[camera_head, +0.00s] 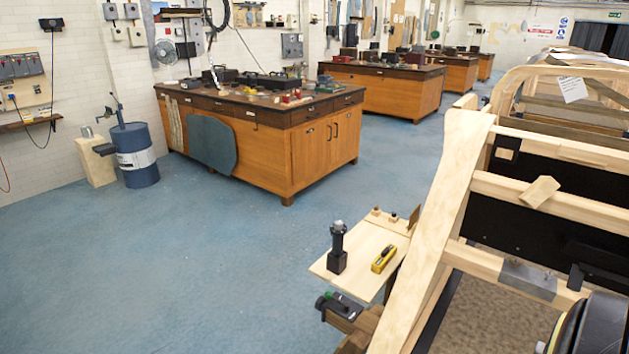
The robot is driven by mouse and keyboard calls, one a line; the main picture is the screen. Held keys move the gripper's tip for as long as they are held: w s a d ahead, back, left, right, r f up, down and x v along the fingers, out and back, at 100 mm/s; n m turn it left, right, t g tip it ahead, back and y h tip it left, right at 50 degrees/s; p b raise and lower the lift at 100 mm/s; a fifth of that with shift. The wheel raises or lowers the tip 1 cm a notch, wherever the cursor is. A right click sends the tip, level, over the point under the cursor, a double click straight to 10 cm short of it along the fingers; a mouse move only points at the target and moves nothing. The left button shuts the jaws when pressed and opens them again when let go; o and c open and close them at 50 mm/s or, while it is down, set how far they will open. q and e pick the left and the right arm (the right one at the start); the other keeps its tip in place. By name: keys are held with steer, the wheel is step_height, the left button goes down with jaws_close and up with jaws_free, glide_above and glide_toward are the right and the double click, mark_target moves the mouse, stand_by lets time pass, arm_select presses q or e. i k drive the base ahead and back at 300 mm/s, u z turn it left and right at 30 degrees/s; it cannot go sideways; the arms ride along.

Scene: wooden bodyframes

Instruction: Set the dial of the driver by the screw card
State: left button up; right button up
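A dark upright tool (338,238), which looks like the driver, stands in a black block-like base on a small pale wooden shelf (354,285). Its dial and any setting are too small to read. A yellow and dark object (384,258) lies on the shelf to its right. A white paper sheet (573,88) with faint print hangs on the wooden bodyframe at upper right; I cannot tell whether it is the screw card. Neither of my grippers is in view.
The wooden bodyframe (445,190) fills the right side, beside the shelf. A black and green object (338,304) sits below the shelf's front edge. A workbench (270,150) with tools and a blue drum (136,155) stand farther back. Blue floor at left is clear.

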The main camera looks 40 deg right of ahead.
mark_target(339, 224)
steer(key=i, duration=4.45)
steer(key=z, duration=4.1)
